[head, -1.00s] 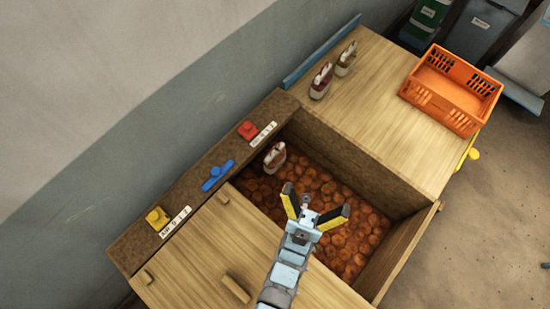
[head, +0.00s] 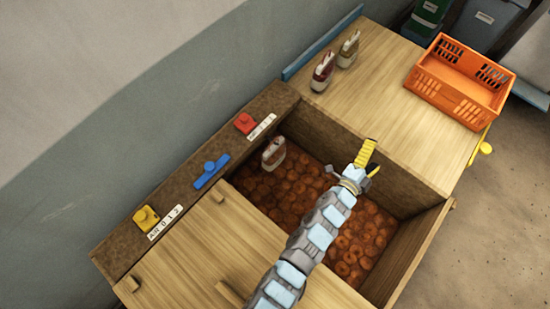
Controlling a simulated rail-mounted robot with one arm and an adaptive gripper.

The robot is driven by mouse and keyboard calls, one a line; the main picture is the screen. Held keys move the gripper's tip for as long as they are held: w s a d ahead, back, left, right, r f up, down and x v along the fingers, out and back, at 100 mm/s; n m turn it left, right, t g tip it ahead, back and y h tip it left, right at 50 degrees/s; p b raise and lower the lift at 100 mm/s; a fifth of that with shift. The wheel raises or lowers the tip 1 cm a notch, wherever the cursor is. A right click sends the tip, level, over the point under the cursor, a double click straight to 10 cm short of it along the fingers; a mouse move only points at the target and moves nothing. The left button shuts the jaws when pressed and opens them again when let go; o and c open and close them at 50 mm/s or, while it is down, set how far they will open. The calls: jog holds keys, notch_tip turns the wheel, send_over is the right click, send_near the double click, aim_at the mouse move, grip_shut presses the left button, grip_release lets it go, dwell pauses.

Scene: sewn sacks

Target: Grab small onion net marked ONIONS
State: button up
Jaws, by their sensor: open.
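Two small sacks stand on the wooden top at the back, a dark red one (head: 324,72) and a brownish one (head: 348,50) to its right. Markings on all three are too small to read, so I cannot tell which one says ONIONS. My gripper (head: 369,160), with yellow fingers, is open and empty over the right part of the bin. It is apart from all three sacks.
The open bin (head: 425,248) holds many round orange-brown things. An orange crate (head: 458,88) sits on the wooden top's right side. Red (head: 244,123), blue (head: 211,172) and yellow (head: 146,218) fittings line the ledge. The wooden top's middle is clear.

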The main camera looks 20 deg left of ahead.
jog(key=w+a+f+m+g+y+b, duration=0.2)
jog(key=w+f+m+g+y+b, duration=0.15)
jog(key=f, duration=0.65)
jog(key=m+g+y+b, duration=0.2)
jog(key=g+y+b, duration=0.85)
jog(key=y, duration=0.35)
send_over(274, 152)
jog(key=d, duration=0.3)
notch_tip(274, 152, down, 11)
jog(key=shift+s+d+r+b, duration=0.2)
jog(key=shift+b, duration=0.2)
jog(key=shift+n, duration=0.25)
jog(key=shift+w+b+x, duration=0.2)
jog(key=shift+b+x, duration=0.45)
jog(key=shift+x, duration=1.8)
jog(key=shift+r, duration=0.15)
jog(key=c, duration=1.3)
